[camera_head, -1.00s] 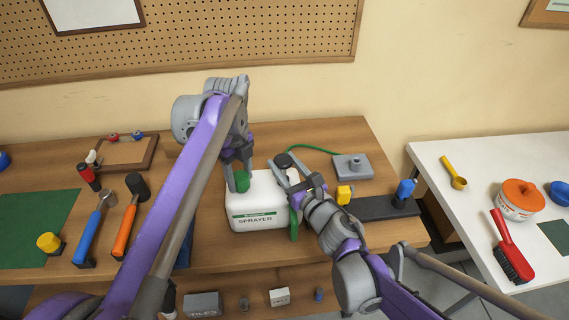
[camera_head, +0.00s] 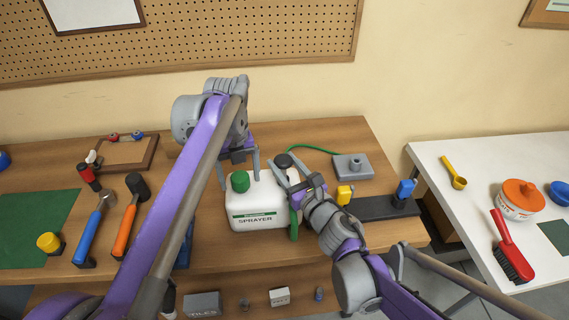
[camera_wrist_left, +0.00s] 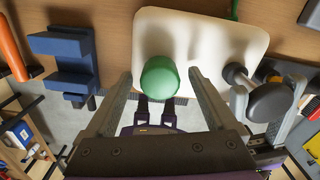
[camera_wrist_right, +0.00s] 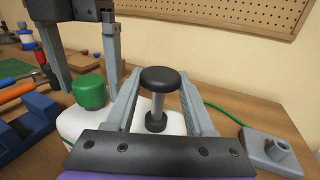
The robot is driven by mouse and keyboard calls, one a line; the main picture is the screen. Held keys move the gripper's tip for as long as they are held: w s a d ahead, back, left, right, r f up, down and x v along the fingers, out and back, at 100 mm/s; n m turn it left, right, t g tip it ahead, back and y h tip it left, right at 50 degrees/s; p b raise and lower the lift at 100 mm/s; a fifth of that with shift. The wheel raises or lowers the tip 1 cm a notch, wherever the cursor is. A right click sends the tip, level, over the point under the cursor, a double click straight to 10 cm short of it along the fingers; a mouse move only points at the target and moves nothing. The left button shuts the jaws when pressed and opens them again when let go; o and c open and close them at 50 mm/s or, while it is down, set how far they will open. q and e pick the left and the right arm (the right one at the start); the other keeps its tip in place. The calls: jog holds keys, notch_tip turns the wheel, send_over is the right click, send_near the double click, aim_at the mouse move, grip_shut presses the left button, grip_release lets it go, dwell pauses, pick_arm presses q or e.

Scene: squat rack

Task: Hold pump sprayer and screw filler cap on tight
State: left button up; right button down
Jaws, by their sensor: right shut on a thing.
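The white pump sprayer (camera_head: 262,213) stands upright on the wooden workbench, its label facing me. Its green filler cap (camera_head: 240,182) sits at the top left of the body; the cap also shows in the left wrist view (camera_wrist_left: 160,78). I cannot tell how tight it is. My left gripper (camera_head: 239,164) is open above the cap, with its fingers apart on either side and gaps visible. My right gripper (camera_head: 284,172) is shut on the black pump handle (camera_wrist_right: 160,80), with a finger on each side of it. Its knob shows between the fingertips.
A grey block (camera_head: 352,167) with a green hose lies behind right. A dark strip (camera_head: 382,207) with yellow and blue pieces is right of the sprayer. A white table (camera_head: 470,190) is at right.

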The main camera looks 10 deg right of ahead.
aim_at(240, 176)
pick_arm(q)
jog(key=shift+r, duration=3.55)
pick_arm(e)
grip_release()
